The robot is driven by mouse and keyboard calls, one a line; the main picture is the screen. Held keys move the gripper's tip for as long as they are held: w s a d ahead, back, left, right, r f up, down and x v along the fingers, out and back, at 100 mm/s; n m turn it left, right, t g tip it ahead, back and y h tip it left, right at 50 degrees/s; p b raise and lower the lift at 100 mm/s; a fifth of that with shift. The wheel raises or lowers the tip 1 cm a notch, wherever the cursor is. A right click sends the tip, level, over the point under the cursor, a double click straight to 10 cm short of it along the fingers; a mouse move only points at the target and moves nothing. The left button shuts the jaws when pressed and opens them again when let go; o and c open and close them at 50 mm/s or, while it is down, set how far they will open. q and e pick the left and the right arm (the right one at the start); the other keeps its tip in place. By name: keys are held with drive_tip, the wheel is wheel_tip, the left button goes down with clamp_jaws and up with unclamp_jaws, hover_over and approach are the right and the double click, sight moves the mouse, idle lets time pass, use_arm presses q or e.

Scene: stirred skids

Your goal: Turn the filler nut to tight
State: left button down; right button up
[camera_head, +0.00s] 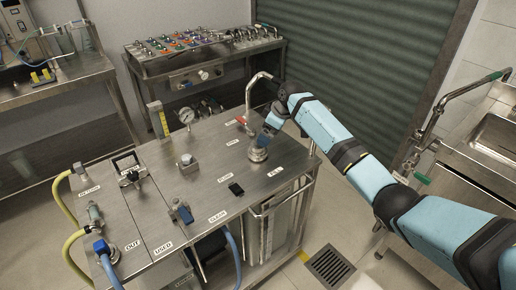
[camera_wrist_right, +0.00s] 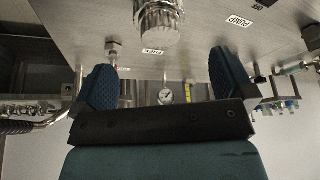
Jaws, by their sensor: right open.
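The filler nut appears to be the silver round fitting (camera_head: 257,154) near the back right of the steel bench top; the small labels are hard to read. In the right wrist view, a ribbed silver cap (camera_wrist_right: 158,20) shows at the top edge, partly cut off. My right gripper (camera_head: 265,138) is right at the fitting in the head view, hiding part of it. In the wrist view its two blue fingers (camera_wrist_right: 165,78) stand wide apart with nothing held between them. The cap lies beyond the fingertips, roughly centred on the gap. My left gripper is not in view.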

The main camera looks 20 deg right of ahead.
sight(260, 147)
drive_tip(key=b+x, duration=0.1)
drive_tip(key=x, duration=0.7)
drive_tip(key=shift+f, duration=0.35)
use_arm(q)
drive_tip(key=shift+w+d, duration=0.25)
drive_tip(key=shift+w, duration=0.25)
use_arm(e)
drive_tip(key=shift+w+a+f, duration=0.25)
drive_tip(key=shift+w+f, duration=0.05)
drive_tip(key=shift+f, duration=0.35)
drive_tip(key=shift+c, duration=0.2)
drive_tip(key=c, duration=0.8)
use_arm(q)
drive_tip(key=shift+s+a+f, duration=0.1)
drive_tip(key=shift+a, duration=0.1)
use_arm(e)
drive_tip(key=shift+c, duration=0.2)
